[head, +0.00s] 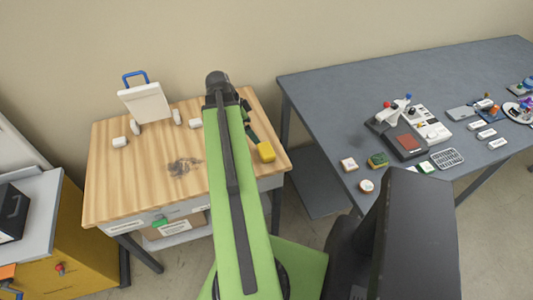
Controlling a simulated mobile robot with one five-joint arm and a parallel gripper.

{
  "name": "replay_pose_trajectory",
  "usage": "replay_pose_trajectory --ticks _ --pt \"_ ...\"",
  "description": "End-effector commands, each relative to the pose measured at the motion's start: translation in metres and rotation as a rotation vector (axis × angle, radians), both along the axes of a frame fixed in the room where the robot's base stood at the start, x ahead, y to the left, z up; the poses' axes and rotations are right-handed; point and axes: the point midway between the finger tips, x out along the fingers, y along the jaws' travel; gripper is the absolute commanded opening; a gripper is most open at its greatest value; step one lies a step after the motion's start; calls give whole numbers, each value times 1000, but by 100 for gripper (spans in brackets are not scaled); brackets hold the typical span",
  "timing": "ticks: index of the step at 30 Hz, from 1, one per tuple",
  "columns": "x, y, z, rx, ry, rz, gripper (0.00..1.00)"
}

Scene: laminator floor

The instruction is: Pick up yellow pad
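The yellow pad (266,151) is a small, bright yellow block. It lies near the right front edge of the wooden-topped table (105,187) in the head view. A dark green and black piece (250,129) sits just behind it; I cannot tell whether the two touch. My green arm rises through the middle of the view, left of the pad, and bends at a dark joint over the table's back edge.
A white board with a blue handle (145,102) stands at the table's back left. White blocks and a dark smudge (184,166) are on the wood. A grey table (330,100) at right holds a device (408,138) and several small items. A yellow cabinet (85,262) stands at lower left.

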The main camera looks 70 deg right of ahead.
Motion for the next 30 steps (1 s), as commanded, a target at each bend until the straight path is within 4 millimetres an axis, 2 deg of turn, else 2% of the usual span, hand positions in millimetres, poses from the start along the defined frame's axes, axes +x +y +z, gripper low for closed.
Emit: replay_pose_trajectory --ticks 5,18,21,28,30 --pt "-2 -2 -10 0 0 1 100" --pt "-27 -23 -98 1 -1 2 100" --pt "-32 -27 -113 1 -1 3 100" --pt "-36 -30 -115 1 0 4 100" --pt "-37 -32 -121 2 0 4 100"
